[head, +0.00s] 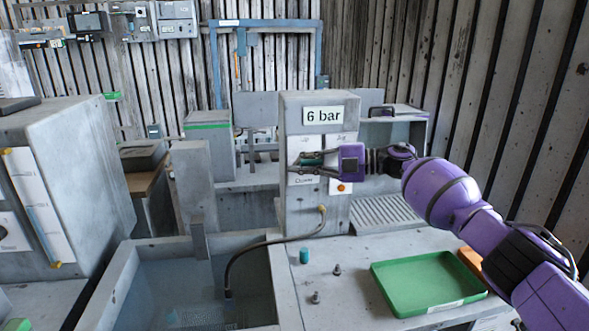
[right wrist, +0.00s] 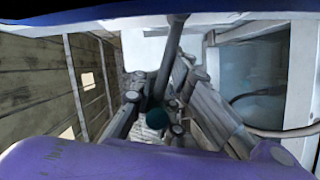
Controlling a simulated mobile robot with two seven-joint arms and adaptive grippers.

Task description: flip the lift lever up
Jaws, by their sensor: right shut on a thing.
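The grey control post (head: 297,208) stands behind the counter, with a "6 bar" sign at its top. The lift lever (head: 312,160), with a teal knob, is on its front plate, just above the word "Down". My right gripper (head: 306,164) comes in from the right and is shut on the lever. In the right wrist view, the dark lever rod (right wrist: 172,55) runs down between the fingers to its teal knob (right wrist: 157,118). The fingers hide part of the plate, so the lever's exact tilt is hard to tell. My left gripper is out of view.
An open water tank (head: 190,290) lies at front left, with a dark hose (head: 247,249) running from the post into it. A green tray (head: 428,283), a teal cap (head: 304,256) and small metal pegs (head: 337,270) sit on the counter. A grey cabinet (head: 75,160) stands left.

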